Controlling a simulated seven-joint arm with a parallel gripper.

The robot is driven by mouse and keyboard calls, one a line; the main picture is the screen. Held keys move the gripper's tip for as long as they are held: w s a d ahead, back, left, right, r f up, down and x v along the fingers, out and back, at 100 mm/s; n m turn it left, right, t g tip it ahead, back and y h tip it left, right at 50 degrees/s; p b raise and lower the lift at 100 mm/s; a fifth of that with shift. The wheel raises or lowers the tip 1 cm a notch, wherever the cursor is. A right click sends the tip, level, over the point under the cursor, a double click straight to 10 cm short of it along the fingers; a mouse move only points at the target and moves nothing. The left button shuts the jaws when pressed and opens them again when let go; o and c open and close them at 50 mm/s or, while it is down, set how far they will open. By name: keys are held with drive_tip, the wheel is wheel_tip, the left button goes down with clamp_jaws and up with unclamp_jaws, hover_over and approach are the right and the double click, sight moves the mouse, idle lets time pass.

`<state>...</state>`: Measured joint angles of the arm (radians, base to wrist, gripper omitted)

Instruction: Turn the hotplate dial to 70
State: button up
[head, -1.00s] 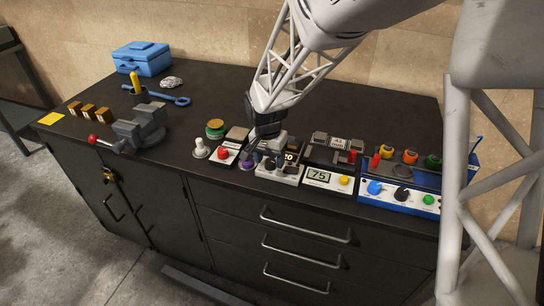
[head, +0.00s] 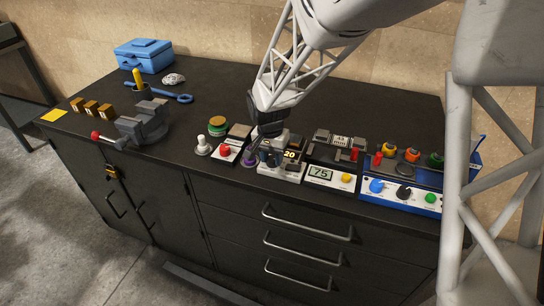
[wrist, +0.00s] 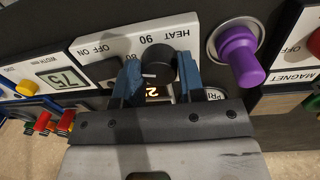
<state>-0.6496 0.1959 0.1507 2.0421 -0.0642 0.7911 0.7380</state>
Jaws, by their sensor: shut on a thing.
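The hotplate (head: 283,175) is a white-fronted unit near the front edge of the bench; its lit display (head: 290,154) reads 20. In the wrist view its panel (wrist: 112,44) appears upside down, with HEAT, 90 and 80 printed on it. The black dial (wrist: 159,64) stands between the two blue fingers of my gripper (wrist: 158,82). My gripper is shut on the dial, one finger on each side. A short white mark shows by the dial's near edge. Part of the display is covered by my gripper in the wrist view. In the head view my gripper (head: 272,155) hides the dial.
A purple knob (wrist: 238,57) stands close beside the hotplate. A unit reading 75 (head: 320,174) with a yellow button is on its other side. A blue control box (head: 405,196) is further right. A vise (head: 142,125) stands left. The back of the bench is mostly clear.

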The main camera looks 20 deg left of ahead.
sight(271, 159)
drive_tip(key=shift+n, duration=0.3)
drive_tip(key=n, duration=1.1)
drive_tip(key=shift+d, duration=0.1)
idle(0.3)
drive_tip(key=o, duration=0.9)
drive_tip(key=shift+r+t, duration=0.1)
drive_tip(key=shift+t, duration=0.2)
drive_tip(key=shift+s+r, duration=0.15)
drive_tip(key=shift+r, duration=1.75)
drive_tip(key=shift+s+r, duration=0.1)
drive_tip(key=shift+r, duration=1.75)
